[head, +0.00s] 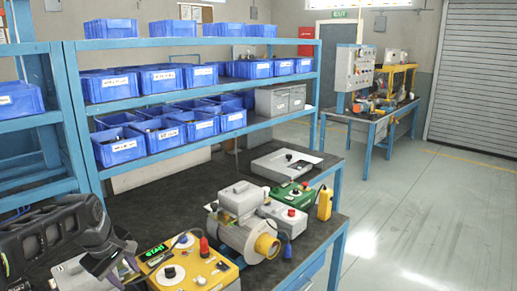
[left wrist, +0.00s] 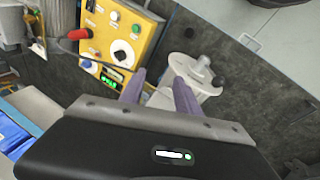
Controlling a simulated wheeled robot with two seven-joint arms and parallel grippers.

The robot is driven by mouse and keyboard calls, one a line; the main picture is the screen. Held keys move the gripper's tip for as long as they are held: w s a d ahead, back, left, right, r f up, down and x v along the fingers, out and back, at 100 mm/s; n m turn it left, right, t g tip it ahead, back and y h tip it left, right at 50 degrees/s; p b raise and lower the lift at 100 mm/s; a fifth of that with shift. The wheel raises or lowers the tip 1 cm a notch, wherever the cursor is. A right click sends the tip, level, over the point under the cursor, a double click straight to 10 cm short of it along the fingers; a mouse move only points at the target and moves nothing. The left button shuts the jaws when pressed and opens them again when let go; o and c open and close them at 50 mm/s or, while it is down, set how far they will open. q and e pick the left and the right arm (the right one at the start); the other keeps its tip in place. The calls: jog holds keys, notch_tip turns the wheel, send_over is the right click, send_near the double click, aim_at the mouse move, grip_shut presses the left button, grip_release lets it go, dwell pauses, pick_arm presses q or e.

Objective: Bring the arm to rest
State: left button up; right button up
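My left arm comes in from the left in the head view, and its gripper (head: 112,266) hangs over the near left part of the bench (head: 180,200). In the left wrist view the two fingers of the left gripper (left wrist: 160,88) stand apart with nothing between them. A pale grey device with a knob (left wrist: 195,75) lies below and just beyond the fingertips; I cannot tell whether they touch it. A yellow control box (head: 200,268) is beside the gripper in the head view, and it also shows in the left wrist view (left wrist: 120,35). My right gripper is not in view.
A grey blower with a yellow outlet (head: 243,232) stands right of the yellow box. A green box (head: 292,194) and a flat grey unit (head: 285,165) sit behind it. Shelves with blue bins (head: 120,146) rise at the back. Floor to the right (head: 430,220) is clear.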

pick_arm(q)
jog(key=d+f+m+t+h, duration=0.1)
jog(key=d+f+m, duration=0.3)
jog(key=d+f, duration=0.6)
jog(key=d+f+m+h, duration=0.1)
jog(key=d+f+m, duration=0.45)
jog(key=f, duration=0.85)
jog(key=s+d+f+g, duration=0.1)
jog(key=s+d+f, duration=0.3)
jog(key=s, duration=0.5)
jog(key=s+d+f+m+g+h+b, duration=0.1)
jog(key=s+d+f, duration=0.3)
jog(key=s+f, duration=0.4)
jog(key=s+d+f+m+g+b, duration=0.1)
jog(key=s+d+f, duration=0.4)
jog(key=s, duration=0.5)
jog(key=shift+s+f+g+h, duration=0.15)
jog(key=shift+f+g+h, duration=0.3)
jog(key=shift+g, duration=0.25)
